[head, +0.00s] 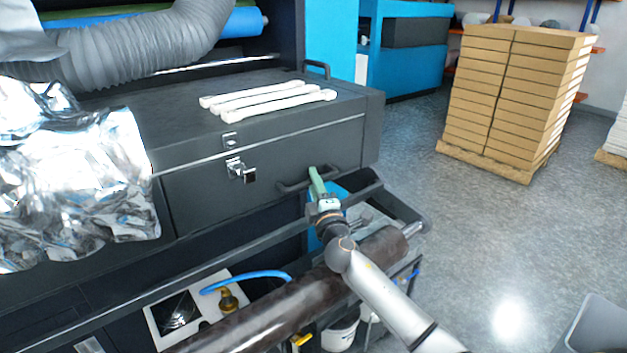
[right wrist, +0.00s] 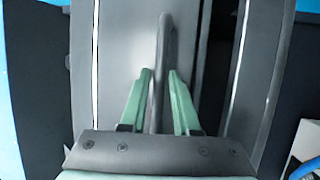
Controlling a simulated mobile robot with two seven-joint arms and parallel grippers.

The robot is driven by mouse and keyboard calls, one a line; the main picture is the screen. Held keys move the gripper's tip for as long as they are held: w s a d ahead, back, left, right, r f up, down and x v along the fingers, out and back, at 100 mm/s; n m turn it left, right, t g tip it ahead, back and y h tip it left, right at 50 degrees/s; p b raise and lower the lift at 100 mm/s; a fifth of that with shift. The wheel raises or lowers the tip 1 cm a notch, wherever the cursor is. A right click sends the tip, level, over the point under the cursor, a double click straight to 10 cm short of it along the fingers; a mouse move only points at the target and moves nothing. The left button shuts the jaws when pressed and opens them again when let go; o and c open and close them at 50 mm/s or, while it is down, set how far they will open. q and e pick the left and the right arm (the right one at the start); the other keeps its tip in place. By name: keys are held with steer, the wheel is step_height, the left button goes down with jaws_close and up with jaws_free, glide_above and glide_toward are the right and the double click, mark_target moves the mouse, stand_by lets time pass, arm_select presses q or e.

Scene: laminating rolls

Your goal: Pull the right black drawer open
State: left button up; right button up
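The right black drawer (head: 270,175) is in the black cabinet in the middle of the head view. Its front looks flush with the cabinet, so it appears closed. A dark bar handle (head: 292,187) is on the right part of its front. My right gripper (head: 316,178), with green fingers, is at this handle. In the right wrist view the handle (right wrist: 163,50) runs between the two fingers of my right gripper (right wrist: 160,78), one on each side. They look parted, with narrow gaps beside the bar. My left gripper is out of view.
A metal latch (head: 241,171) is on the drawer front. White bars (head: 268,98) lie on the cabinet top. Crumpled silver foil (head: 80,175) covers its left side. A dark roll (head: 290,305) lies below the drawer. Boxes (head: 515,95) stand on a pallet; the floor between is clear.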

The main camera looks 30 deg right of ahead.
steer(key=shift+w, duration=0.2)
jaws_close()
stand_by(1.4)
